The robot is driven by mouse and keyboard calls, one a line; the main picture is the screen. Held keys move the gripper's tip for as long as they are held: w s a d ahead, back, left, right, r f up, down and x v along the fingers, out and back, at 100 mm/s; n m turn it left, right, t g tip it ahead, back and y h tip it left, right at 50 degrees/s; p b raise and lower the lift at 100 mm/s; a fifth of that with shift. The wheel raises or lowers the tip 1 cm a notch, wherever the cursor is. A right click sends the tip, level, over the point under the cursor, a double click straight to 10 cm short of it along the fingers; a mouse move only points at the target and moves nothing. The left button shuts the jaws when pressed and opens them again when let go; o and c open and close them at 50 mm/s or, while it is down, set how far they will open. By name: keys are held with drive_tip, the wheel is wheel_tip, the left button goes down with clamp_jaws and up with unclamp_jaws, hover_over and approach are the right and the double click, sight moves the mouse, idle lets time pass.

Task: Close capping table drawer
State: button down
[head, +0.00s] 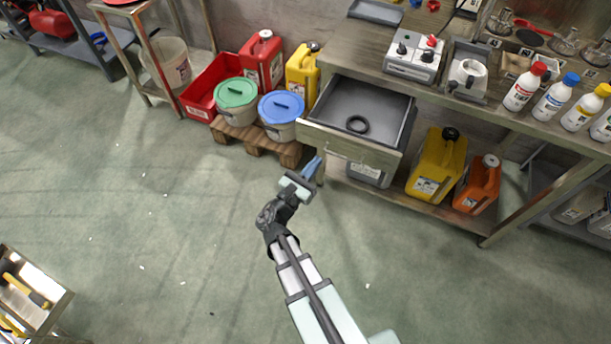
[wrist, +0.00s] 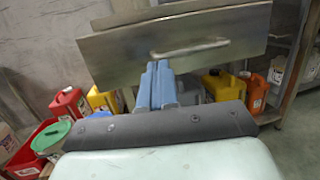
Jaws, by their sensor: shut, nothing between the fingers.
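The table drawer (head: 353,147) stands pulled out from under the left part of the capping table (head: 478,112). My gripper (head: 313,168) has blue fingers, shut and empty. It is in front of the drawer, near the lower left of its front panel.
Green-lidded (head: 236,92) and blue-lidded (head: 281,106) buckets stand on a pallet left of the drawer. Yellow (head: 437,165) and orange (head: 478,184) canisters stand on the table's lower shelf. Bottles (head: 525,87) and a control box (head: 414,56) are on top. The floor in front is clear.

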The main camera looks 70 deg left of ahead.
sight(348, 106)
drive_tip(key=shift+x, duration=1.05)
drive_tip(key=shift+w+a, duration=0.1)
drive_tip(key=w+a, duration=1.7)
drive_tip(key=shift+w+a, duration=0.25)
drive_tip(key=shift+a, duration=0.05)
drive_tip(key=shift+w+a, duration=0.4)
drive_tip(key=shift+w+a+r, duration=0.1)
drive_tip(key=shift+w, duration=0.05)
drive_tip(key=v, duration=1.5)
